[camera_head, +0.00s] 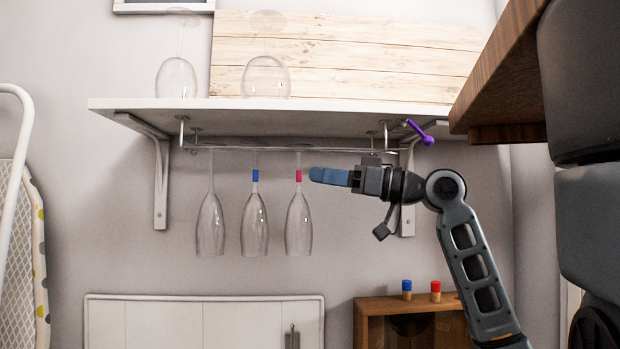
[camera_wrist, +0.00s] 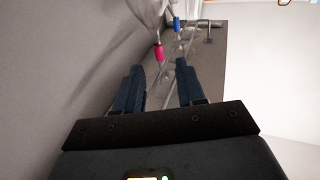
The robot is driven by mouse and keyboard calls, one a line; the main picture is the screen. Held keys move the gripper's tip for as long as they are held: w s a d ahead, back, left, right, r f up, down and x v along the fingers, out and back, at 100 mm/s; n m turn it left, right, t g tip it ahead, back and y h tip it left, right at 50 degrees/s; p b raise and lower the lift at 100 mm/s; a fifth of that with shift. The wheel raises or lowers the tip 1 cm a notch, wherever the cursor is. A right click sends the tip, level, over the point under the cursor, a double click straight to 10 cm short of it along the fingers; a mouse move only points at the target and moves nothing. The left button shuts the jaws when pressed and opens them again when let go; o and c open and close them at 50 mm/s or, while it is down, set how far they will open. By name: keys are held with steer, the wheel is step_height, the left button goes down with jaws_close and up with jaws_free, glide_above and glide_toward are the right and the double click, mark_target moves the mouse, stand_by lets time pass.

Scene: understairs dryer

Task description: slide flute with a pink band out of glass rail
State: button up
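The flute with a pink band (camera_head: 299,222) hangs upside down from the glass rail (camera_head: 290,149) under the shelf, the rightmost of three hanging flutes. Its pink band also shows in the wrist view (camera_wrist: 159,52). The flute with a blue band (camera_head: 254,222) hangs just left of it, and a plain flute (camera_head: 210,224) hangs further left. My gripper (camera_head: 313,174) points left at the height of the pink band, just right of its stem. In the wrist view the two fingers (camera_wrist: 158,72) are apart, with the pink band ahead of them and nothing gripped between them.
The shelf (camera_head: 270,105) above carries two upside-down wine glasses. A bracket (camera_head: 407,185) stands behind my wrist, and a purple item (camera_head: 420,132) sits near the shelf's right end. A wooden box (camera_head: 375,305) with two small corks is below. A wooden edge (camera_head: 500,70) overhangs at upper right.

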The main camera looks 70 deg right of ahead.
steer(key=w+p, duration=0.1)
steer(key=w, duration=0.2)
steer(key=w+r+p, duration=0.1)
steer(key=w, duration=0.2)
steer(key=shift+w+r, duration=0.1)
steer(key=shift+w, duration=0.8)
jaws_close()
steer(key=shift+s+d+r+b, duration=0.15)
steer(key=shift+s+d, duration=0.15)
steer(key=shift+s, duration=0.5)
steer(key=shift+s+d+r+b, duration=0.1)
steer(key=shift+s+d+b, duration=0.2)
steer(key=shift+s, duration=0.45)
steer(key=shift+s+d+r+b, duration=0.1)
steer(key=shift+s+d, duration=0.25)
steer(key=shift+s, duration=0.45)
